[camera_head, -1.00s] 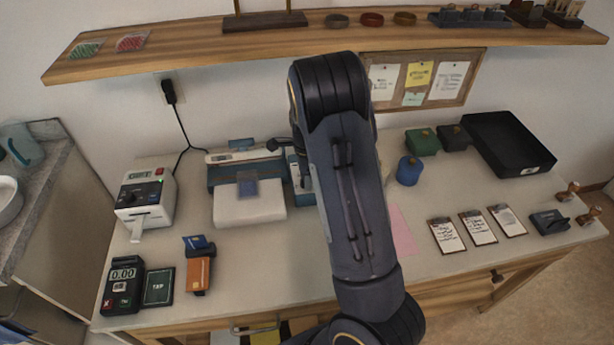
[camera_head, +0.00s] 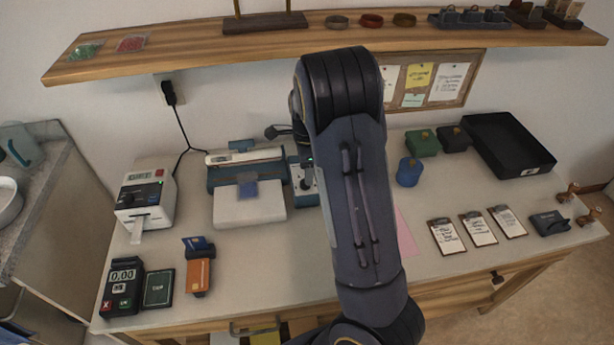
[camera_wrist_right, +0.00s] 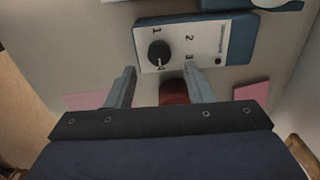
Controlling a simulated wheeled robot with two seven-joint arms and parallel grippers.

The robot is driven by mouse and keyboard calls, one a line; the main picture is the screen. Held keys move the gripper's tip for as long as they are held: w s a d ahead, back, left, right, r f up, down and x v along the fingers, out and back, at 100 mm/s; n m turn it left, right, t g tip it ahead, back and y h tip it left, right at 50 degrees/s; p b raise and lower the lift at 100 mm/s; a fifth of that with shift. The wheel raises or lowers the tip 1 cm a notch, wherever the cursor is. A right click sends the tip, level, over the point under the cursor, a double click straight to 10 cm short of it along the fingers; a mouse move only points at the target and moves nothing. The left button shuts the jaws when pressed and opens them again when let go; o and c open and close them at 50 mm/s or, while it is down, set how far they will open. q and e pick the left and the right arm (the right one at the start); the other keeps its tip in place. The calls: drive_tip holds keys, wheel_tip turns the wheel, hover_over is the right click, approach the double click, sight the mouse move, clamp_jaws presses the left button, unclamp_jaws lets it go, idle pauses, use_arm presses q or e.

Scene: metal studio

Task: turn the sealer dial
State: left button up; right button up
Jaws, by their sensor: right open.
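The sealer (camera_head: 248,205) is a white and blue machine on the table in the head view. Its blue-edged control box (camera_head: 305,190) is at its right, partly covered by my right arm. In the right wrist view, the white panel (camera_wrist_right: 207,40) carries a round black dial (camera_wrist_right: 160,52) with printed numbers around it. A pale mark shows at the dial's lower edge. My right gripper (camera_wrist_right: 159,70) is open and empty, its fingertips near the panel's lower edge, below and on either side of the dial. Touching cannot be told. My left gripper is not in view.
A red object (camera_wrist_right: 174,92) shows between my right fingers, just below the panel. Pink paper (camera_head: 405,232) lies right of my arm. A label printer (camera_head: 146,195), card terminal (camera_head: 122,287) and clipboards (camera_head: 446,235) stand apart. A wooden shelf (camera_head: 200,53) runs above.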

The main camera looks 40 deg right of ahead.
drive_tip(key=shift+r, duration=1.9)
drive_tip(key=s+a+r+n+t+y, duration=0.2)
drive_tip(key=s+a+r+n, duration=0.2)
drive_tip(key=s+a+n, duration=0.5)
drive_tip(key=s+a+r+n+t+y, duration=0.1)
drive_tip(key=s+a+r+n+t, duration=0.2)
drive_tip(key=s+a+n, duration=0.7)
drive_tip(key=s+r+n, duration=0.2)
drive_tip(key=s+n, duration=0.1)
drive_tip(key=s, duration=0.1)
drive_tip(key=shift+s+a+r+t+y, duration=0.2)
drive_tip(key=shift+t+y, duration=0.1)
drive_tip(key=shift+y, duration=0.1)
